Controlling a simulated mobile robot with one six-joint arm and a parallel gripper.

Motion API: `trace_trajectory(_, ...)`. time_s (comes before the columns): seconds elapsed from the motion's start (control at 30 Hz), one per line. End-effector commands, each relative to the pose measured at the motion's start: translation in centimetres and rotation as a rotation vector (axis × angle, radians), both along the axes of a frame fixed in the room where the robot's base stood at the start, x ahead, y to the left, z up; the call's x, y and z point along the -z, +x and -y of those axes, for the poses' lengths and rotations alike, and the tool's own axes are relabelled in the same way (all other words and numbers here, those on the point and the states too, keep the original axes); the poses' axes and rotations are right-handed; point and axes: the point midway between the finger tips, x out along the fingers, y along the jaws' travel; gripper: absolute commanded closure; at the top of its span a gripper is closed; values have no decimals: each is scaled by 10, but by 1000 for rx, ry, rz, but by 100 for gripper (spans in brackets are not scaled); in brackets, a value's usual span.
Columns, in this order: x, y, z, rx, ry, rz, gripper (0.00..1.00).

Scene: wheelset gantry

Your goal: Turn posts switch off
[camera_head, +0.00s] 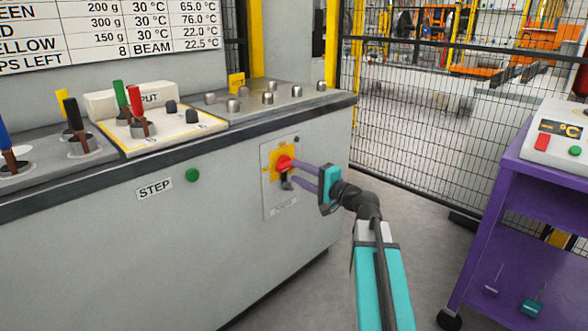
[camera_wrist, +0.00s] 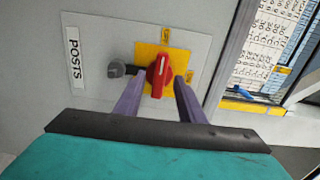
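The posts switch is a red rotary knob (camera_head: 284,163) on a yellow plate, mounted on a pale panel on the front of the grey cabinet. In the wrist view the red knob (camera_wrist: 159,76) sits between my fingers, beside the label POSTS (camera_wrist: 75,60). Its white mark points roughly up in that view. My gripper (camera_head: 294,173) has purple fingers reaching toward the knob. In the wrist view my gripper (camera_wrist: 160,82) is open, with a finger on each side and slight gaps visible. Whether the tips reach past the knob's face is unclear.
A dark padlock-like part (camera_wrist: 118,69) sits beside the yellow plate, close to one finger. A green button (camera_head: 193,175) is left of the panel, near the STEP label (camera_head: 154,188). A purple cart (camera_head: 510,210) stands at right, before a mesh fence (camera_head: 420,120).

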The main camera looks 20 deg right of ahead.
Motion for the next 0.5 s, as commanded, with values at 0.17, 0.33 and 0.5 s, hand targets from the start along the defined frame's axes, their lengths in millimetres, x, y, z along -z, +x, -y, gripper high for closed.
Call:
trace_trajectory(0.17, -2, -26, 11, 3, 1, 1, 64)
trace_trajectory(0.33, -3, -49, 21, 3, 0, 1, 64)
trace_trajectory(0.5, -2, -70, 30, 3, 0, 1, 64)
